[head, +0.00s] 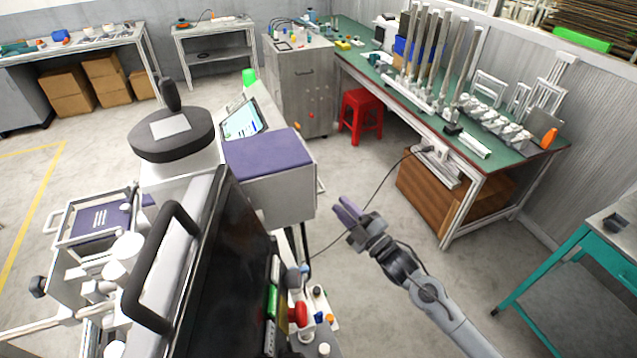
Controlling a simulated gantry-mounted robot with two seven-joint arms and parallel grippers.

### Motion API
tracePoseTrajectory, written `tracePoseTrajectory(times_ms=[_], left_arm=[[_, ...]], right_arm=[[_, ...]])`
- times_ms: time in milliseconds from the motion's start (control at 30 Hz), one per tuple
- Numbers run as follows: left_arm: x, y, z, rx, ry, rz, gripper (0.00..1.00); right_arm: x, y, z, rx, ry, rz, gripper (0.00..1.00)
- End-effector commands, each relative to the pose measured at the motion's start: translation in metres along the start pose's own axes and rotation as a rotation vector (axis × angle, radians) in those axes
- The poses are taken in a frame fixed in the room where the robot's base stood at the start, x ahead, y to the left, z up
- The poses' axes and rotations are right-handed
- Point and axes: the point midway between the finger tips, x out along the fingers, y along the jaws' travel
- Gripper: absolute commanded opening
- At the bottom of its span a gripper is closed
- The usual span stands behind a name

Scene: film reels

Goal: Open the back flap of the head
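A white and grey machine (280,195) stands in the left middle of the head view. It has a purple-topped housing (268,153), a small screen (241,122) and a round black disc (172,139) on top. A large dark panel (220,265) with a thick black handle (150,265) is in front. I cannot tell for certain which panel is the back flap. My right gripper (344,210) is in the open space right of the housing, apart from it. Its two purple fingers look slightly apart, with nothing between them. My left gripper does not show.
Red, orange and blue knobs (301,315) sit at the dark panel's lower right. A green-topped workbench (400,97) with upright metal profiles stands behind, with a red stool (362,115) beside it. A teal table (600,250) is at right.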

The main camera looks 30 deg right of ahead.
Motion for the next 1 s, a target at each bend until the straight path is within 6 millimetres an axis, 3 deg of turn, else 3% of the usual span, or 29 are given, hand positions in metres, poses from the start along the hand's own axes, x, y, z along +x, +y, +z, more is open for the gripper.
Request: tracePoseTrajectory(times_ms=[500, 700, 1000], left_arm=[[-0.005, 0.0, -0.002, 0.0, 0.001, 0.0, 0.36], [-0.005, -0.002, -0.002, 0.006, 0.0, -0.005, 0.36], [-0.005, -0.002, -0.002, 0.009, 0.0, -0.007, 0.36]], right_arm=[[0.076, 0.001, -0.001, 0.001, 0.0, 0.002, 0.21], [0.088, 0.0, 0.0, 0.001, 0.0, 0.001, 0.21], [0.09, 0.0, -0.001, 0.0, 0.0, 0.0, 0.21]])
